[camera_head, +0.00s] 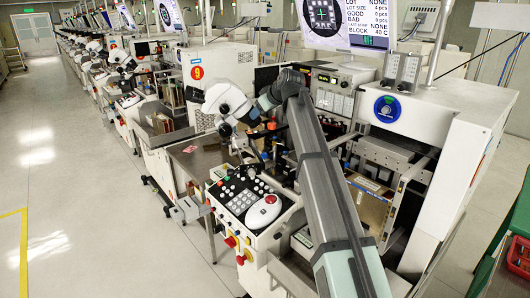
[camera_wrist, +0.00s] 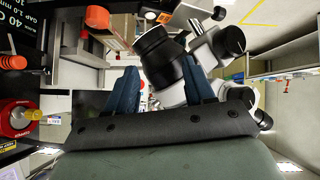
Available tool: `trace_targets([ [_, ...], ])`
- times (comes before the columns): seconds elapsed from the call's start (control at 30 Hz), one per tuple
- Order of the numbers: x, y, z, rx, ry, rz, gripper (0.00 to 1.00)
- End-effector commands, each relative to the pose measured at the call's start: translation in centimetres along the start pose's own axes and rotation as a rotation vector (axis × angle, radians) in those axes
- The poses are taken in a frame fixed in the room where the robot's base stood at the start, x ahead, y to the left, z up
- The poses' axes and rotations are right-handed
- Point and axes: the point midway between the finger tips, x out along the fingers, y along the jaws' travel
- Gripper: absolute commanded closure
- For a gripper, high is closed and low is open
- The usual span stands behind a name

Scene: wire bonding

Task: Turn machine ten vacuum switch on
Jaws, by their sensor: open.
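My gripper (camera_wrist: 159,66) is open in the wrist view, its two blue fingers apart with no object visibly held. A white microscope with a black eyepiece (camera_wrist: 162,45) shows just beyond and between the fingers. In the head view my arm reaches up to the microscope (camera_head: 226,102) of the near machine; the fingers are hard to make out there. A panel with small switches and knobs (camera_head: 332,92) is on the near machine, right of my arm's elbow. I cannot tell which control is the vacuum switch, and no number ten is readable.
A control console (camera_head: 238,200) with buttons and a white trackball unit (camera_head: 264,211) is below the microscope. A machine marked 9 (camera_head: 197,72) stands behind. A red round knob (camera_wrist: 20,117) is at left in the wrist view. The aisle floor (camera_head: 80,190) is clear.

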Motion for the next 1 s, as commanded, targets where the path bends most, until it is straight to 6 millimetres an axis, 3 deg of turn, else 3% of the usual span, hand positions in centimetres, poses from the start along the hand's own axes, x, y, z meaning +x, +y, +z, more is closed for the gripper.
trace_targets([
  [0.1, 0.6, 1.4, 1.4, 0.043, -0.176, -0.011, 0.47],
  [0.3, -0.6, 0.8, 5.6, 0.154, -0.408, -0.022, 0.47],
  [0.57, -0.7, 0.1, 6.9, 0.242, -0.468, -0.034, 0.47],
  [0.77, 1.5, -0.2, 7.9, 0.241, -0.467, -0.035, 0.47],
  [1.0, 5.3, -0.6, 9.8, 0.24, -0.467, -0.035, 0.47],
])
